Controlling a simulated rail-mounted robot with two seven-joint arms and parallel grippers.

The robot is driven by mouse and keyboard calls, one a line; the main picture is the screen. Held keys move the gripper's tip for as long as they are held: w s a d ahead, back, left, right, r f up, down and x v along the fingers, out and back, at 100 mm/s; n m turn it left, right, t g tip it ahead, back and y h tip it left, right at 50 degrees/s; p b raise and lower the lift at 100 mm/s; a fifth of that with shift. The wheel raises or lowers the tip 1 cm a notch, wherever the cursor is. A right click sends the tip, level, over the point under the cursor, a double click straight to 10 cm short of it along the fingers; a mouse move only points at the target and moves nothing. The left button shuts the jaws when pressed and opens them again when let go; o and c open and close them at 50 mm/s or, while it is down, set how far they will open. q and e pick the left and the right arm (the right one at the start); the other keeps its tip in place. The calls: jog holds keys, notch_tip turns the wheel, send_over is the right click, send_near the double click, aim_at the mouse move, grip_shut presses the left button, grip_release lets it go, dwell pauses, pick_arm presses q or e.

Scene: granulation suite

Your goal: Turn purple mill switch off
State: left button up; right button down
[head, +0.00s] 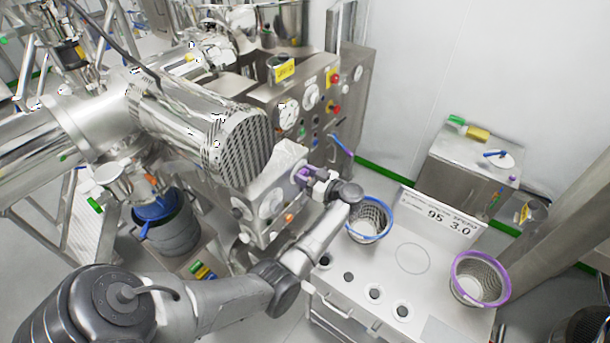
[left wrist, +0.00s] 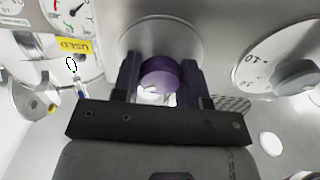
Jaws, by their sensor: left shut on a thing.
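The purple mill switch (head: 302,173) is a round purple knob on the steel control panel of the mill. It also shows close up in the left wrist view (left wrist: 160,72), in front of a round metal plate. My left gripper (head: 309,178) reaches the panel from the front. In the left wrist view its two dark fingers (left wrist: 161,82) stand on either side of the knob and are shut on it. The knob's marking and exact setting are hidden by the gripper. My right gripper is not in view.
A dial (left wrist: 280,70) sits right of the knob. A bench (head: 413,258) beside the panel holds a blue-rimmed basket (head: 369,222) and a purple-rimmed basket (head: 480,278). A big motor (head: 205,128) overhangs the panel. A steel cabinet (head: 455,178) stands by the wall.

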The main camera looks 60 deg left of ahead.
pick_arm(q)
jog(key=n+b, duration=0.2)
jog(key=n, duration=0.1)
jog(key=shift+f+n+b, duration=0.2)
jog(key=shift+n+b, duration=0.1)
jog(key=shift+b, duration=0.1)
jog(key=n+b, duration=0.2)
jog(key=shift+n, duration=0.4)
jog(key=n+b, duration=0.9)
jog(key=b, duration=0.2)
jog(key=shift+r+n+b, duration=0.25)
jog(key=shift+n+b, duration=1.1)
jog(key=shift+n, duration=0.05)
jog(key=shift+s, duration=0.1)
jog(key=o, duration=0.9)
jog(key=shift+o, duration=0.2)
